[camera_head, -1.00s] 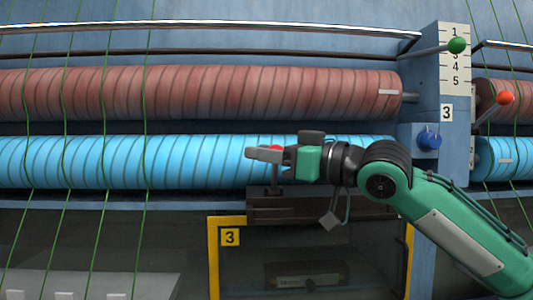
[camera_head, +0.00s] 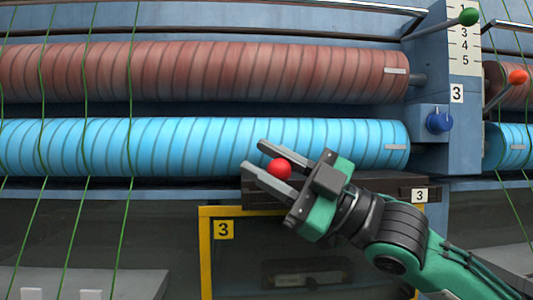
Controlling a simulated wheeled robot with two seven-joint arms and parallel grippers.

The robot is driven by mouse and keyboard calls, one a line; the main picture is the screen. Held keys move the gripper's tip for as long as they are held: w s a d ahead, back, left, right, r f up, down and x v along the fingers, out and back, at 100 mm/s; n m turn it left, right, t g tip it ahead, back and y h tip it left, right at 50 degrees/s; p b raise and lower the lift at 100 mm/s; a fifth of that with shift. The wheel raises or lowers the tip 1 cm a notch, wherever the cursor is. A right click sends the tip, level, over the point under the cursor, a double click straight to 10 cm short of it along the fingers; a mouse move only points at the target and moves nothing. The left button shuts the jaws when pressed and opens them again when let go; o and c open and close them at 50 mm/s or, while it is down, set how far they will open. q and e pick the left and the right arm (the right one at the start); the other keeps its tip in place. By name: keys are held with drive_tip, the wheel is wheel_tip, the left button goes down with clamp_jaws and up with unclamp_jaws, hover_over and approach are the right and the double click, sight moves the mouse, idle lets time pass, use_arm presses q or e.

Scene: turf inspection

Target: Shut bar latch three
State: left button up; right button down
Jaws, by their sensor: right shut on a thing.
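My right gripper (camera_head: 267,163) has its grey fingers shut on the red ball knob (camera_head: 279,169), just in front of the blue roller. The knob's stem is hidden behind the fingers. Below and behind the gripper is a dark bar (camera_head: 385,186), with a white "3" plate (camera_head: 420,195) at its right end; I take this for bar latch three. It runs above the yellow-framed opening marked "3" (camera_head: 223,230). My forearm and gripper cover the bar's middle. My left gripper is not in view.
A blue roller (camera_head: 110,147) and a brown roller (camera_head: 200,72) span the back. A blue knob (camera_head: 439,122), a green-tipped lever (camera_head: 469,17) and a red-tipped lever (camera_head: 517,77) are on the right. Green cords hang at left.

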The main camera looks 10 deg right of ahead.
drive_tip(key=shift+s+f, duration=0.1)
drive_tip(key=shift+f, duration=0.7)
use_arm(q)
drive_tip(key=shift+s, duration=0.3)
use_arm(e)
drive_tip(key=shift+f, duration=0.3)
drive_tip(key=c, duration=1.1)
unclamp_jaws()
drive_tip(key=shift+o, duration=0.2)
drive_tip(key=shift+s, duration=0.1)
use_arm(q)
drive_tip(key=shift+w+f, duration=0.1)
